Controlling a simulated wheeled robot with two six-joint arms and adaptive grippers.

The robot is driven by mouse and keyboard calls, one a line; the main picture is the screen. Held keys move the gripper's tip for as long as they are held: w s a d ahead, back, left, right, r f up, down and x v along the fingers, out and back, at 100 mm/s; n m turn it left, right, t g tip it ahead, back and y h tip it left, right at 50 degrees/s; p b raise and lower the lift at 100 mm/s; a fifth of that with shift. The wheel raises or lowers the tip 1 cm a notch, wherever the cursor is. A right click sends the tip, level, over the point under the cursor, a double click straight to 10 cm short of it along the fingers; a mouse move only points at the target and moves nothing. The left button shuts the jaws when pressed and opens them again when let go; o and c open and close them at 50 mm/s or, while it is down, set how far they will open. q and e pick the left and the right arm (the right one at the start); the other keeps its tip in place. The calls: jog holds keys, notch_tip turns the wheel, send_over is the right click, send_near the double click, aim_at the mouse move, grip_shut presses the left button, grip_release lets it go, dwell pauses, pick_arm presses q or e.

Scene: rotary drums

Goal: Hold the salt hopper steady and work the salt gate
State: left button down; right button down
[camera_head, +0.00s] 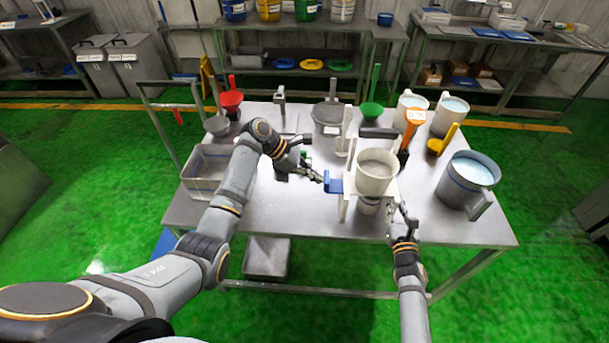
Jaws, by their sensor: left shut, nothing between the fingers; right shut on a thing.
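The salt hopper (375,186) is a cream cup filled with grey-white grains, upright on a pale stand near the table's front edge. A blue gate handle (332,182) sticks out on its left side.
A grey jug (463,185) with pale blue-white content stands at the right. Behind the hopper are an orange-handled scoop (412,128), a yellow scoop (436,146) and white jugs (449,117). A metal tray (205,166) is at the left. The table's front middle is clear.

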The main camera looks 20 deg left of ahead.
pick_arm(q)
jog(key=shift+w+d, duration=0.1)
jog(key=shift+d, duration=0.7)
jog(key=a+f+v, duration=0.2)
jog(key=v, duration=1.1)
jog(key=shift+s+a, duration=0.15)
jog(key=shift+s, duration=0.15)
jog(key=c, duration=1.9)
grip_release()
jog(key=o, duration=0.7)
jog(key=d, duration=0.2)
jog(key=w+d+y, duration=0.2)
jog(key=d, duration=0.1)
jog(key=shift+d+r+g, duration=0.25)
jog(key=shift+d+g, duration=0.05)
jog(key=shift+g, duration=0.1)
jog(key=o, duration=0.8)
jog(key=d, duration=0.1)
jog(key=d+r+y, duration=0.2)
jog(key=d, duration=0.1)
jog(key=shift+w+r, duration=0.2)
jog(key=shift+w, duration=0.05)
jog(key=shift+c, duration=0.2)
jog(key=x, duration=1.2)
jog(key=shift+a+f, duration=0.1)
jog(key=shift+a, duration=0.05)
